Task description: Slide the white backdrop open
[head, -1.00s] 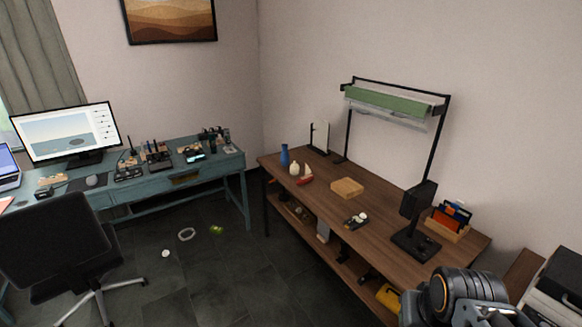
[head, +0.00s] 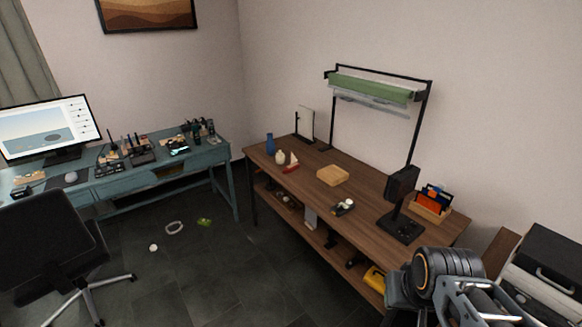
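A black backdrop stand (head: 419,118) rises from the back of the wooden table. A green roll (head: 368,88) hangs under its top bar. A whitish, partly see-through sheet (head: 372,103) hangs just below and behind the green roll; it looks rolled up or bunched, and I take it as the white backdrop. Its ends and any handle are too small to tell. My arm (head: 445,272) shows at the bottom right, in front of the table and well apart from the stand. Its fingertips are not clearly seen, so I cannot tell the gripper's state.
The wooden table (head: 362,190) holds a black lamp-like device (head: 402,185), an organizer (head: 432,205), a wooden box (head: 333,175) and a blue vase (head: 270,143). A black printer-like box (head: 545,258) stands right. Small items lie on the open floor (head: 200,270) left, near an office chair (head: 45,240).

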